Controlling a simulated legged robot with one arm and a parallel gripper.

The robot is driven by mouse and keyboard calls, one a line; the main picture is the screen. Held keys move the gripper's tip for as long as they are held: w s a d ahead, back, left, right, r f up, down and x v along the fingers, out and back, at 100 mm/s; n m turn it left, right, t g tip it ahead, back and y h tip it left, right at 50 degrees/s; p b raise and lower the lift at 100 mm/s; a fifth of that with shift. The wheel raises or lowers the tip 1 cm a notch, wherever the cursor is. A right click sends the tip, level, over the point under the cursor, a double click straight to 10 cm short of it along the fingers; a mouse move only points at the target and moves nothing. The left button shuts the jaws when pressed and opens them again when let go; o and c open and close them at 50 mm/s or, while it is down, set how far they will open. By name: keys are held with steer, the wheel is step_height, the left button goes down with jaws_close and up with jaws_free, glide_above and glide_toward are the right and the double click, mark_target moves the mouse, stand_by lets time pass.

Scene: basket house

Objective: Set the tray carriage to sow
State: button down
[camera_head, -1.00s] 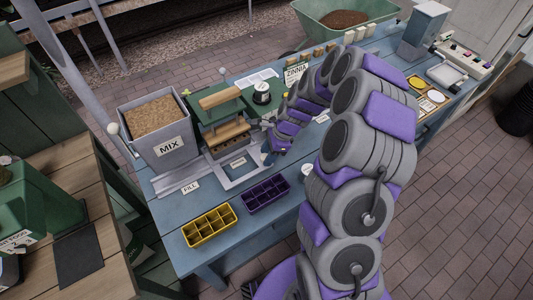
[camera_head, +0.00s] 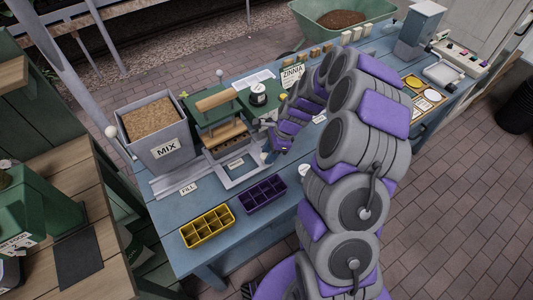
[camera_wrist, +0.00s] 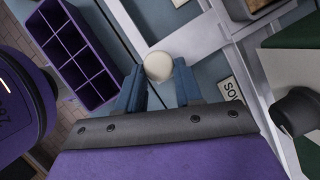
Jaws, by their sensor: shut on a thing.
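The tray carriage (camera_head: 238,180) is a pale grey metal frame on the blue bench, in front of the green press (camera_head: 222,125) with wooden bars. My gripper (camera_head: 268,152) is low at the carriage's right side. In the wrist view my gripper's blue fingers (camera_wrist: 159,88) are shut on a cream round knob (camera_wrist: 158,66) beside the grey frame (camera_wrist: 188,42). A label reading "SO…" (camera_wrist: 231,91), partly cut off by the rail, lies to the right of the fingers. A FILL label (camera_head: 188,188) is at the left end of the rails.
A yellow cell tray (camera_head: 208,226) and a purple cell tray (camera_head: 262,194) lie on the bench front; the purple one is close to my gripper. A MIX hopper (camera_head: 157,130) stands left. A ZINNIA card (camera_head: 292,73) stands behind my arm.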

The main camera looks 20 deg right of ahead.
steer(key=w+d+p, duration=0.1)
steer(key=w+d, duration=0.1)
steer(key=d, duration=0.3)
steer(key=w+d+p, duration=0.2)
steer(key=d, duration=0.3)
steer(key=w+d+p, duration=0.2)
steer(key=d, duration=0.4)
steer(key=shift+r, duration=0.2)
steer(key=c, duration=1.1)
jaws_free()
steer(key=o, duration=0.3)
steer(key=shift+w+a+f, duration=0.1)
steer(key=shift+a+f, duration=0.05)
steer(key=shift+f, duration=0.05)
steer(key=shift+s, duration=0.2)
steer(key=shift+d+r, duration=0.2)
steer(key=p+v, duration=0.2)
steer(key=v, duration=1.5)
steer(key=shift+w+a+p, duration=0.1)
steer(key=shift+a+p, duration=0.05)
steer(key=shift+p, duration=0.25)
